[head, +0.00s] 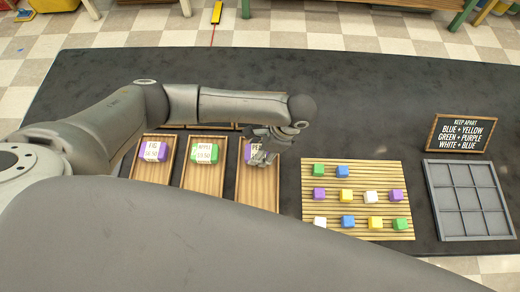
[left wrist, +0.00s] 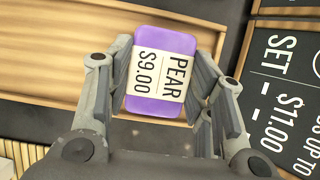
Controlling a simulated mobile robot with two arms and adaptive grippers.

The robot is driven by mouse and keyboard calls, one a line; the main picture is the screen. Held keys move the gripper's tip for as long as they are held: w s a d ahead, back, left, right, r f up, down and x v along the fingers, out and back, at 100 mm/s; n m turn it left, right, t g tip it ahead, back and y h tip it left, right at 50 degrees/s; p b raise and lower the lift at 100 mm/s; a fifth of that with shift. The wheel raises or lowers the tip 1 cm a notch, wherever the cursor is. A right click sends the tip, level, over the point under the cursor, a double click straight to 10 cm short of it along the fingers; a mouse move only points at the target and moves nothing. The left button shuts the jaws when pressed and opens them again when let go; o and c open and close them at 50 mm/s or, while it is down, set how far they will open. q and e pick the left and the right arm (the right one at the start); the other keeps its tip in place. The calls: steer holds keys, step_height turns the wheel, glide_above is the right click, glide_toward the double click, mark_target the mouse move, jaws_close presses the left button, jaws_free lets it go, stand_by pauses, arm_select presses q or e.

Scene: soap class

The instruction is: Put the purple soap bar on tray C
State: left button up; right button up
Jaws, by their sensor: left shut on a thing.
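My left gripper (head: 262,158) is shut on a purple soap bar (head: 248,152) at the rightmost of three wooden trays (head: 258,192). In the left wrist view the bar (left wrist: 160,72) has a white band reading PEAR $9.00. The gripper's fingers (left wrist: 165,85) stand on both its sides, over the wooden tray (left wrist: 60,60). I cannot tell whether the bar touches the tray. Another purple bar (head: 153,149), labelled FIG, lies on the left tray (head: 150,172). A green bar (head: 205,153), labelled APPLE, lies on the middle tray (head: 203,182). No tray letters are legible. My right gripper is out of view.
A slatted wooden board (head: 330,222) with several small coloured blocks lies right of the trays. Further right are a grey compartment tray (head: 467,238) and a black sign (head: 461,135). A dark price sign (left wrist: 285,85) shows beside the wooden tray. The dark table behind is clear.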

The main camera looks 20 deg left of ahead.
arm_select(q)
steer(key=shift+f, duration=0.45)
steer(key=o, duration=1.1)
steer(key=shift+f, duration=0.1)
steer(key=shift+c, duration=0.2)
steer(key=v, duration=1.2)
